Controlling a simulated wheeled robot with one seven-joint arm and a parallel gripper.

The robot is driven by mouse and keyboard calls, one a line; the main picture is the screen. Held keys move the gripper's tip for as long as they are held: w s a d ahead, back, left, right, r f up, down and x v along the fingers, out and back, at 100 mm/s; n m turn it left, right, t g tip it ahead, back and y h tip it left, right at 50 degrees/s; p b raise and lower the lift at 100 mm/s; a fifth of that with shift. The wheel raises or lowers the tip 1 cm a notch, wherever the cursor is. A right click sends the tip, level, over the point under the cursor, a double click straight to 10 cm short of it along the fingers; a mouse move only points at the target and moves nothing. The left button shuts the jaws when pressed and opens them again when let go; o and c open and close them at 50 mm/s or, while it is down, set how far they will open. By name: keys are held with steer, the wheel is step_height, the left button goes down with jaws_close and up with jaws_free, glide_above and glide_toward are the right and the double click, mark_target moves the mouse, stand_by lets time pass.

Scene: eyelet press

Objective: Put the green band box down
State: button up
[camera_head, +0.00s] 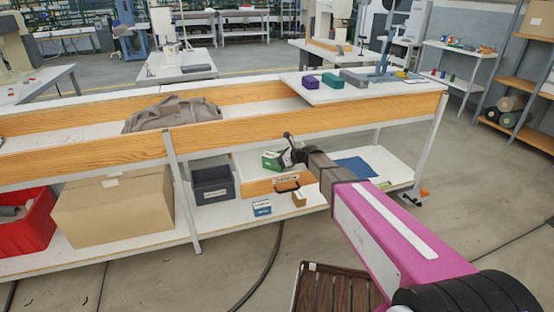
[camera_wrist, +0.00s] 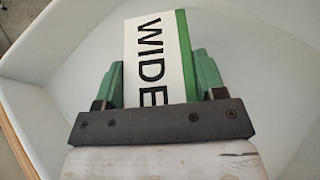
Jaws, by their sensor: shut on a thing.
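The green band box (camera_head: 271,161) is in my gripper (camera_head: 287,157), at the lower shelf of the bench. In the wrist view the box (camera_wrist: 158,50) shows a white face lettered WIDE and a green side. My gripper (camera_wrist: 160,80) is shut on it, with one green finger on each side. Below it is a white-walled open space that looks like the inside of the wooden-fronted drawer (camera_head: 262,188). I cannot tell whether the box touches its bottom. My wrist hides part of the drawer.
On the lower shelf are a dark grey bin (camera_head: 213,184), a cardboard box (camera_head: 115,215), a red bin (camera_head: 28,222), a blue-labelled box (camera_head: 262,208), a small brown box (camera_head: 299,198) and a blue sheet (camera_head: 355,167). The bench's wooden rail (camera_head: 250,132) runs above the drawer.

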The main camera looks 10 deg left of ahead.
steer(key=o, duration=1)
steer(key=shift+f, duration=0.1)
steer(key=shift+s+d+r, duration=0.15)
steer(key=shift+d+r, duration=0.15)
steer(key=v, duration=1.1)
steer(key=shift+d, duration=0.1)
